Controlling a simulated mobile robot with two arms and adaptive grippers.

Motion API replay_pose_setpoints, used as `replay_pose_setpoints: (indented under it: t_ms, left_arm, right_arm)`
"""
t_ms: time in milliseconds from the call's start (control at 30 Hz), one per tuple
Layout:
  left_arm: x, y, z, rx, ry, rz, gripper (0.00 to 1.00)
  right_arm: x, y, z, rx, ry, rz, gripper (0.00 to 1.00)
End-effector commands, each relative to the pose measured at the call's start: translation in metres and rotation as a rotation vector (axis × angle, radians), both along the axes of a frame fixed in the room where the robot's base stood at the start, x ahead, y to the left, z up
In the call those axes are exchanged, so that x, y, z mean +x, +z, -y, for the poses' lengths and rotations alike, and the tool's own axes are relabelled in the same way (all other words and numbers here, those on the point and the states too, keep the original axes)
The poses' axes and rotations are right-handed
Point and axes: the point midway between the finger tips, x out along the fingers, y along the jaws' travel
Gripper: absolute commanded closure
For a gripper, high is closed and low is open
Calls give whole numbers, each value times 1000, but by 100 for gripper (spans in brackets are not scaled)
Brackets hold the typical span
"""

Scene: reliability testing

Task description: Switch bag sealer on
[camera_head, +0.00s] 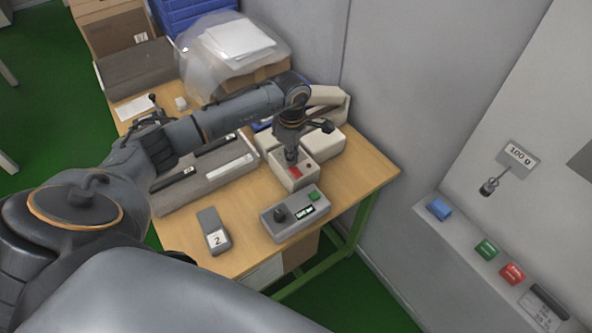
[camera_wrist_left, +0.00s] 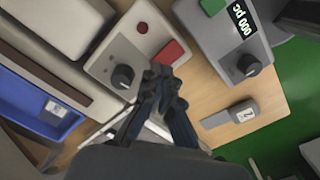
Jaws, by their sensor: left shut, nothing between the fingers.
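The bag sealer is a cream-white unit whose front control box (camera_head: 299,182) stands on the wooden table. In the left wrist view the box (camera_wrist_left: 118,48) carries a red rectangular switch (camera_wrist_left: 171,52), a small dark red round light (camera_wrist_left: 143,27) and a black knob (camera_wrist_left: 123,76). The red switch also shows in the head view (camera_head: 295,173). My left gripper (camera_head: 291,161) points down over the control box. In the left wrist view its closed, empty fingertips (camera_wrist_left: 162,75) are beside the red switch and right of the knob. I cannot tell whether they touch the box.
A grey counter box (camera_head: 296,213) with a green button, display and knob stands just in front. A grey handheld device (camera_head: 213,231) marked 2 lies to its left. A long grey machine (camera_head: 180,195) lies under my arm. A wall panel (camera_head: 480,240) with coloured buttons is at right.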

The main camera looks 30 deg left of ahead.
Motion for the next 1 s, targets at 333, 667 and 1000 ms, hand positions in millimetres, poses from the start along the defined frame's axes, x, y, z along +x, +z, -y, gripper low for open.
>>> replay_pose_setpoints:
  t_ms: [333, 667, 1000]
  left_arm:
    - [0, -4, 0, 0, 0, 0, 100]
    - [0, -9, 0, 0, 0, 0, 100]
    - [0, -14, 0, 0, 0, -1, 100]
  right_arm:
    - [0, -4, 0, 0, 1, 0, 60]
    - [0, -8, 0, 0, 1, 0, 60]
    - [0, -13, 0, 0, 1, 0, 60]
